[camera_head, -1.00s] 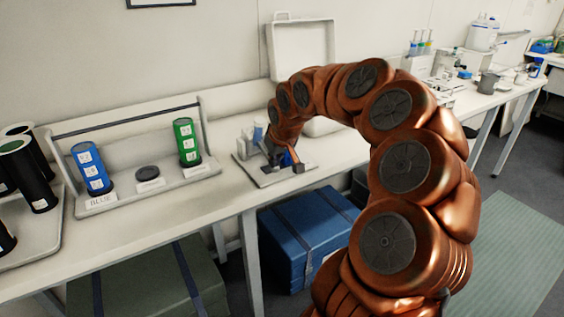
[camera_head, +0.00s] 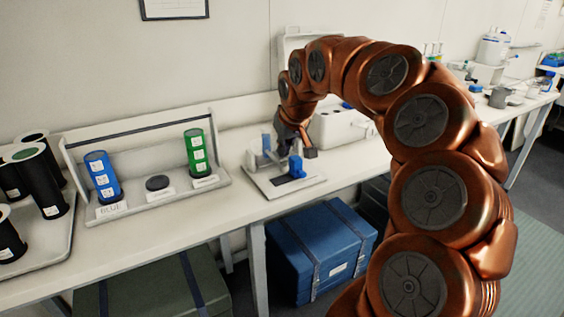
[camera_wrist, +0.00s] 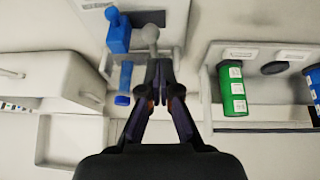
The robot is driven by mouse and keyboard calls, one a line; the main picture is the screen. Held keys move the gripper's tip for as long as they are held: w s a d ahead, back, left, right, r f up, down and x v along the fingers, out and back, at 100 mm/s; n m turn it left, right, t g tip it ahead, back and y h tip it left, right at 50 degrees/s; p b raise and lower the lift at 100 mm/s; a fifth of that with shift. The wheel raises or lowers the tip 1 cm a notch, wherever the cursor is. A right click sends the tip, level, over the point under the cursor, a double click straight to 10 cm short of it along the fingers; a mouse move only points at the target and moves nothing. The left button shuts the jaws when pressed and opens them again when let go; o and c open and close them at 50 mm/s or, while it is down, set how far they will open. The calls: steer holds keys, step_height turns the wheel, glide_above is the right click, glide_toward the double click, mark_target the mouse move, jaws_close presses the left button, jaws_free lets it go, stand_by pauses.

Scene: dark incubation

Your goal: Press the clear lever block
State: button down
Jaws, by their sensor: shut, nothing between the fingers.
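A small light tray (camera_head: 262,184) on the bench carries a blue block (camera_head: 295,167) at its front and pale, partly clear pieces (camera_head: 262,150) behind it. I cannot tell for sure which piece is the clear lever block. In the wrist view the blue block (camera_wrist: 118,36) stands beside a grey round-topped piece (camera_wrist: 150,34), and a clear blue tube with a blue cap (camera_wrist: 123,87) lies closer. My gripper (camera_head: 308,150) is shut and empty, just above the tray. In the wrist view its fingertips (camera_wrist: 158,66) point toward the grey piece and partly cover its lower end.
A rack (camera_head: 150,205) left of the tray holds a blue cylinder (camera_head: 102,178) and a green cylinder (camera_head: 196,152). Black tubes (camera_head: 45,185) stand further left. An open white case (camera_head: 340,128) stands behind my arm. The bench front between rack and tray is clear.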

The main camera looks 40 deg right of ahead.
steer(key=shift+v, duration=2.05)
steer(key=shift+w, duration=0.1)
